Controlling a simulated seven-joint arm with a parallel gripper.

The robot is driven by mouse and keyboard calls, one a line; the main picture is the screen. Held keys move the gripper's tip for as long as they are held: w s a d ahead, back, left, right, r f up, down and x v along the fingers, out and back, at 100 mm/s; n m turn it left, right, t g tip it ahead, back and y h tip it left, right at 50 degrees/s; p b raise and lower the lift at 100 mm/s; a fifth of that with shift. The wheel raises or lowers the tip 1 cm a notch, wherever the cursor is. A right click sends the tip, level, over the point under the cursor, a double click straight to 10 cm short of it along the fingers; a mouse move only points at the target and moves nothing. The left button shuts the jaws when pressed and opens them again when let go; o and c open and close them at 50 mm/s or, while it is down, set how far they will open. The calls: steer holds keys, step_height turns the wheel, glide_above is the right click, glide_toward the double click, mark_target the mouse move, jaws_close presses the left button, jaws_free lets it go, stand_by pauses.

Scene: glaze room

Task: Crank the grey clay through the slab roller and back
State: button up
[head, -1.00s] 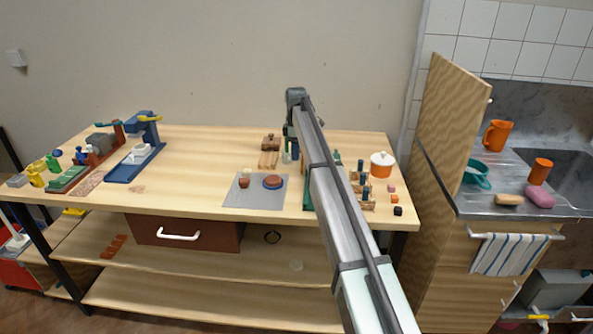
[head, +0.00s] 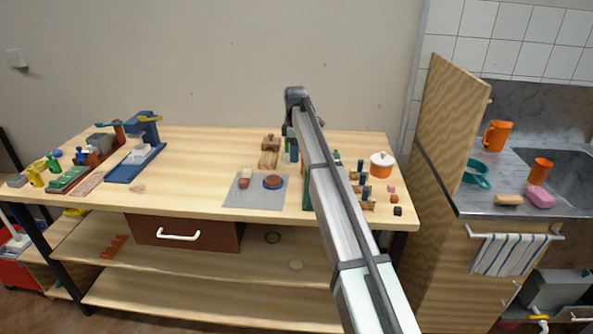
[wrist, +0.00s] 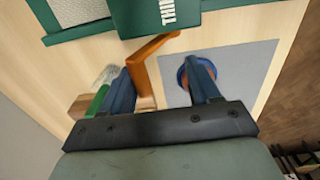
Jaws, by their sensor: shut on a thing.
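The green slab roller (wrist: 155,14) is at the top of the wrist view, with part of a white word on its cover and a pale speckled bed (wrist: 78,10) in a green frame. I cannot tell the grey clay apart there. An orange crank (wrist: 152,48) reaches from the roller down to the left finger. My gripper (wrist: 162,85) is shut on the crank's handle, which sits close to the left blue finger.
An orange-and-white pot (head: 381,164) and small pieces stand right of my arm. A blue press (head: 135,165) is far left; the table between is mostly clear.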

steer(key=shift+s+f, duration=0.2)
steer(key=shift+s, duration=0.3)
steer(key=shift+s+f, duration=0.2)
steer(key=shift+s, duration=0.3)
steer(key=shift+w+r, duration=0.15)
steer(key=shift+r, duration=0.05)
steer(key=shift+s+r, duration=0.35)
steer(key=shift+s, duration=0.65)
steer(key=s, duration=0.1)
steer(key=s+f, duration=0.1)
steer(key=shift+s+f, duration=0.25)
steer(key=shift+s, duration=0.15)
steer(key=shift+s+f, duration=0.1)
steer(key=shift+s, duration=0.05)
